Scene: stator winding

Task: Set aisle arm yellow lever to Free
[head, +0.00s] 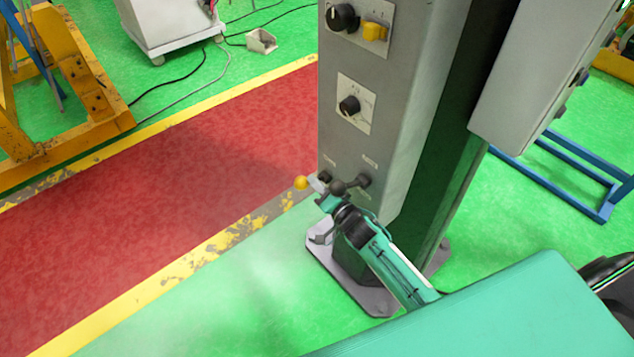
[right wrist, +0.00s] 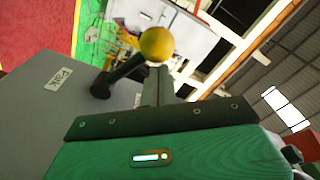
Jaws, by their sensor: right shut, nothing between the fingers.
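The yellow lever has a yellow ball knob (head: 301,183) on a dark shaft and sits low on the front of the grey cabinet (head: 345,140). In the right wrist view the yellow knob (right wrist: 157,44) stands just past the fingertips, and its shaft (right wrist: 122,75) runs back to the cabinet's grey face. My right gripper (head: 317,186) is shut and empty, its tips close beside the knob; I cannot tell whether they touch. The gripper and wrist partly hide the shaft. The right wrist view shows the shut fingers (right wrist: 155,85). My left gripper is not in view.
Rotary switches (head: 349,106) and a yellow switch (head: 375,31) are higher on the cabinet. A grey box (head: 540,75) is at right. The red walkway (head: 170,210) at left is clear.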

